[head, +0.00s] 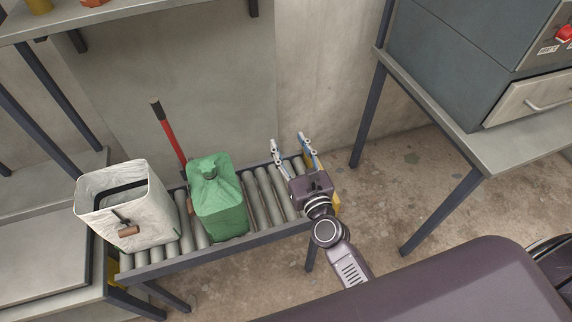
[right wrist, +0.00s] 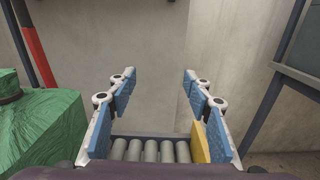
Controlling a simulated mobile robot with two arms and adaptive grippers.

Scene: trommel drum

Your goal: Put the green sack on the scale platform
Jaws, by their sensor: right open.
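The green sack (head: 216,198) stands upright on the roller conveyor, its tied top facing up. Part of it also shows at the left edge of the right wrist view (right wrist: 42,125). My right gripper (head: 288,142) is open and empty over the right end of the conveyor, to the right of the sack and apart from it. Its blue-padded fingers show spread in the right wrist view (right wrist: 158,76). A flat grey plate (head: 38,262) lies at the left; I cannot tell whether it is the scale platform. My left gripper is not in view.
A white open bag (head: 150,205) stands left of the sack on the roller conveyor (head: 262,195). A red-handled tool (head: 168,135) leans behind them. A shelf (head: 110,18) hangs above at left. A grey machine (head: 450,40) stands on a table at right.

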